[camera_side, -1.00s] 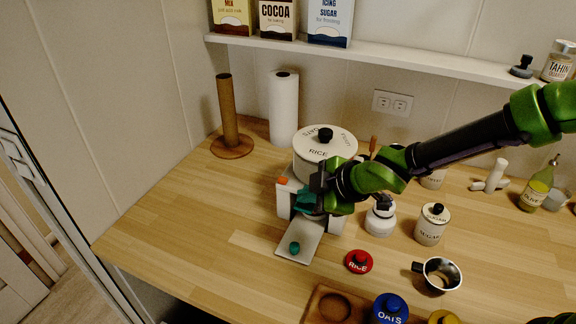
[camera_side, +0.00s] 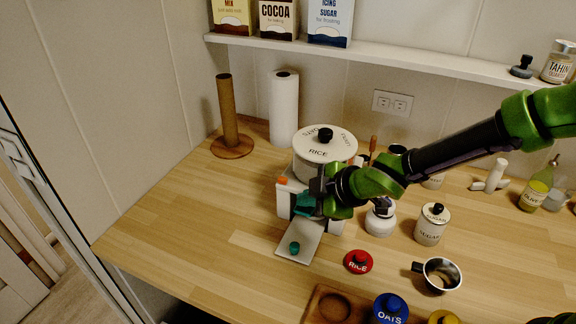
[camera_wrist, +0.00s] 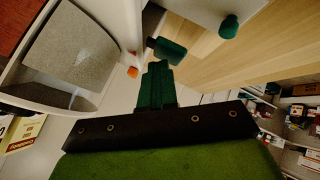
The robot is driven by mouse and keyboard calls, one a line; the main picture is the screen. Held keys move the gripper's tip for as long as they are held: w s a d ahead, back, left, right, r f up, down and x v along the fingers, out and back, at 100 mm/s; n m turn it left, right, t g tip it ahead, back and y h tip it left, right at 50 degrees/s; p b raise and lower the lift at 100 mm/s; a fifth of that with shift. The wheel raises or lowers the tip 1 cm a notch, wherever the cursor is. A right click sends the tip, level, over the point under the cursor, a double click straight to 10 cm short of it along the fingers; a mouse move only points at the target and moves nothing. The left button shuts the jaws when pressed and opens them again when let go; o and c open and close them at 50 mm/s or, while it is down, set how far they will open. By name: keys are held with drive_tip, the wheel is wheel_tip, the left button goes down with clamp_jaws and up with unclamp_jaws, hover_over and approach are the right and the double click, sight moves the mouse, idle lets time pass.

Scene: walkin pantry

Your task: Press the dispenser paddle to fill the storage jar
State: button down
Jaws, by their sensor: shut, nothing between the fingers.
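The dispenser has a round white drum (camera_side: 318,165) marked RICE on a white base. It has an orange knob (camera_side: 283,181), which also shows in the wrist view (camera_wrist: 132,72). A flat plate (camera_side: 297,243) with a small teal knob (camera_side: 294,248) extends from its front. In the wrist view a dark green paddle (camera_wrist: 168,49) stands just beyond the fingertips. My gripper (camera_side: 303,205) is at the dispenser's front, its green fingers (camera_wrist: 156,70) shut and empty. I cannot tell whether they touch the paddle. No storage jar is clearly visible under the dispenser.
Right of my gripper are a white jar (camera_side: 380,220), a SUGAR canister (camera_side: 431,226), a red RICE lid (camera_side: 358,262) and a metal cup (camera_side: 440,275). A wooden tray (camera_side: 314,304) is in front. A paper roll (camera_side: 284,108) stands behind.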

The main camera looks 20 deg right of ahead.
sight(309, 210)
drive_tip(key=shift+r, duration=1.05)
drive_tip(key=shift+r, duration=2.55)
